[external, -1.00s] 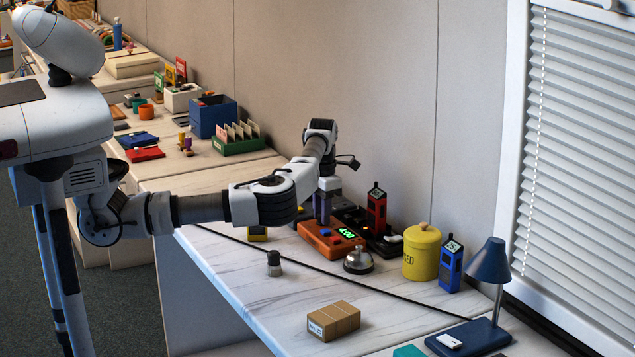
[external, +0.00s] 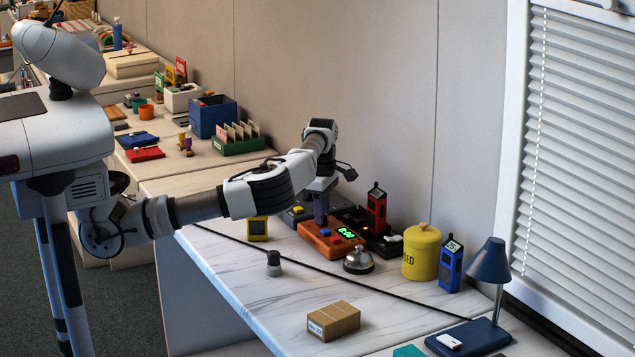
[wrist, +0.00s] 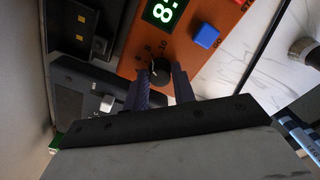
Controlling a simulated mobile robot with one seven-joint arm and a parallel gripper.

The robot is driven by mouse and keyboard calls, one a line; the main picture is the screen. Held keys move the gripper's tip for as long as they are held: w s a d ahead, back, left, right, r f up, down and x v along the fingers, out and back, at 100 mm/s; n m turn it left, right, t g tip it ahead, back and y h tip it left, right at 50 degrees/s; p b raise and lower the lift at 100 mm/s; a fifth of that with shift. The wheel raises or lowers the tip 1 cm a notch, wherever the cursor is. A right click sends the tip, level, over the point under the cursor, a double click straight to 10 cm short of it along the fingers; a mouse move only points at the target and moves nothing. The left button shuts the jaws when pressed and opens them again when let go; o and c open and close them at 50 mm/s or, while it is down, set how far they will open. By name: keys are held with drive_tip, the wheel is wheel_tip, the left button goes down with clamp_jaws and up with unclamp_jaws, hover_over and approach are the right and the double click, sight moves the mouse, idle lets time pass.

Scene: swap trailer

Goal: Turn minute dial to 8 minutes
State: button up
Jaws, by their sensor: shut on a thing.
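An orange timer box (external: 318,240) sits on the counter with a lit green display (external: 347,233). In the wrist view the box (wrist: 185,52) shows a large green 8 on its display (wrist: 160,11), cut off by the frame's top edge. The black round minute dial (wrist: 160,71) has white numbers around it, with 10 legible. My gripper (wrist: 160,84) is shut on the dial, one finger on each side of it. In the external view my gripper (external: 321,222) comes down onto the box from above and hides the dial.
A blue button (wrist: 206,35) is close to the dial. A silver bell (external: 358,262), a red handset (external: 377,207) and a yellow jar (external: 421,255) stand near the box. A small yellow device (external: 257,229) is to its left.

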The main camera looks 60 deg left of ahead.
drive_tip(key=shift+w+m, duration=0.1)
drive_tip(key=shift+m, duration=0.7)
drive_tip(key=o, duration=1)
drive_tip(key=shift+r, duration=0.1)
wheel_tip(320, 180, up, 14)
drive_tip(key=shift+f+b, duration=0.15)
drive_tip(key=shift+b, duration=0.3)
